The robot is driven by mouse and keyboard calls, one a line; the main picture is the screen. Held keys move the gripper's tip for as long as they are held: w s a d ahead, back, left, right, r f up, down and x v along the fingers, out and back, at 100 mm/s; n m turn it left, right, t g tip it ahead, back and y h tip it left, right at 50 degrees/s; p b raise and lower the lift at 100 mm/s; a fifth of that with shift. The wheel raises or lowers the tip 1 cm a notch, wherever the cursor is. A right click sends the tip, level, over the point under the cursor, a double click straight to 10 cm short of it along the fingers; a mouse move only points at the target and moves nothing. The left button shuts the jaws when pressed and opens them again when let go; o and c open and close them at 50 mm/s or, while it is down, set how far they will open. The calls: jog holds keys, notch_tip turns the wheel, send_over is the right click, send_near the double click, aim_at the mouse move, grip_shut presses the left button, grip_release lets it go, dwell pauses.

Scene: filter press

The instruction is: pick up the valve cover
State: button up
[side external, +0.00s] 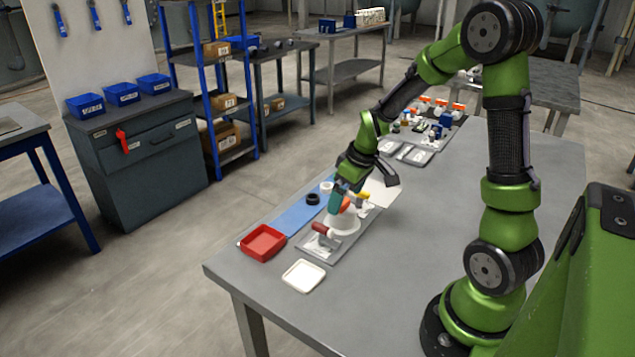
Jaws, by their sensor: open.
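My gripper (337,203) points down over a grey tray (313,252) on the table, at the end of the green arm. It is open, and its fingertips are small and partly lost among the parts below. Under and beside it are a white round part (342,222), an orange piece (346,204) and a yellow piece (363,197). A red-handled part (321,229) lies nearer the front of the tray. I cannot tell which of these is the valve cover, or whether the gripper touches any of them.
A red bin (263,242) and a white shallow tray (303,276) stand near the table's front left. A blue mat (297,216) with a black ring (312,199) lies behind the tray. Grey trays (414,155) and several small parts stand farther back.

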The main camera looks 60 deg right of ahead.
aim_at(341, 210)
jog(key=x, duration=0.5)
jog(key=shift+s+a+f, duration=0.15)
jog(key=shift+a, duration=0.1)
jog(key=shift+c, duration=0.2)
